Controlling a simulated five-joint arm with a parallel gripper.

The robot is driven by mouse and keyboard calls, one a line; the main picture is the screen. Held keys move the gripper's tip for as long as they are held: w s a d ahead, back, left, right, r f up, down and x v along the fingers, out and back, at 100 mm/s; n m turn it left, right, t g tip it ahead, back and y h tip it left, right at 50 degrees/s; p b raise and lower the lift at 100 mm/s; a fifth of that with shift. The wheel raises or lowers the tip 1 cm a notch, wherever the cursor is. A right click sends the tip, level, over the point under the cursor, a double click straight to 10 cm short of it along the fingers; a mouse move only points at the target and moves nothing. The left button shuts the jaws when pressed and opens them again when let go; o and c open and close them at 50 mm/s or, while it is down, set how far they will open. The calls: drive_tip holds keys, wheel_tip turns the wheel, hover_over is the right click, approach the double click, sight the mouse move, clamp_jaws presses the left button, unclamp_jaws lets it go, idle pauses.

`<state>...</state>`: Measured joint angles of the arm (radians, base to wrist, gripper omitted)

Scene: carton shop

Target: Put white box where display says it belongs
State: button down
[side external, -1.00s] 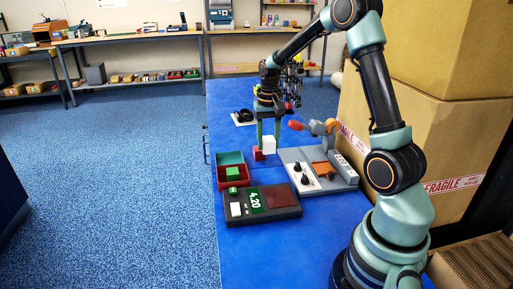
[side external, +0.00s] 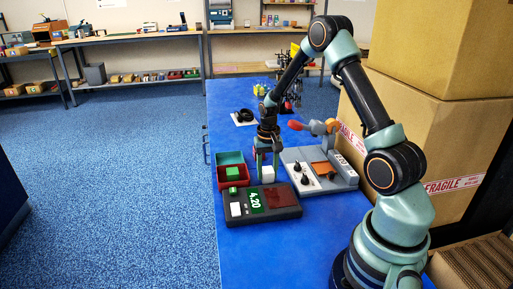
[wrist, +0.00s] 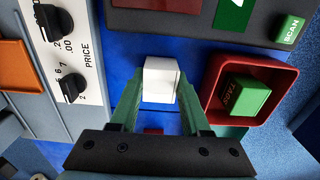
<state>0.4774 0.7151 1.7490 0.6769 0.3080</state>
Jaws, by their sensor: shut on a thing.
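The white box (side external: 268,173) is between the fingers of my gripper (side external: 267,170), which is shut on it. It also shows in the wrist view (wrist: 160,80), at the tips of the green fingers (wrist: 158,97).
A grey machine (side external: 312,170) with knobs labelled PRICE and an orange plate stands right of the gripper. Large cartons (side external: 425,140) stand at the right. A black ring-shaped item (side external: 244,117) lies on a white card further back. Blue mat is bare at the front.

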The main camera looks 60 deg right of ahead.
sight(267, 169)
drive_tip(key=shift+f, duration=0.15)
drive_tip(key=shift+c, duration=1.8)
unclamp_jaws()
wheel_tip(267, 169, up, 12)
drive_tip(key=s+a+r+n+t, duration=0.2)
drive_tip(key=s+a+r+n, duration=0.2)
drive_tip(key=a, duration=0.6)
drive_tip(key=s+a+r+n+t, duration=0.3)
drive_tip(key=s+a+r+n, duration=0.2)
drive_tip(key=a+r, duration=0.3)
drive_tip(key=shift+s+a+r+t, duration=0.25)
drive_tip(key=shift+s+a, duration=0.35)
drive_tip(key=shift+a, duration=0.4)
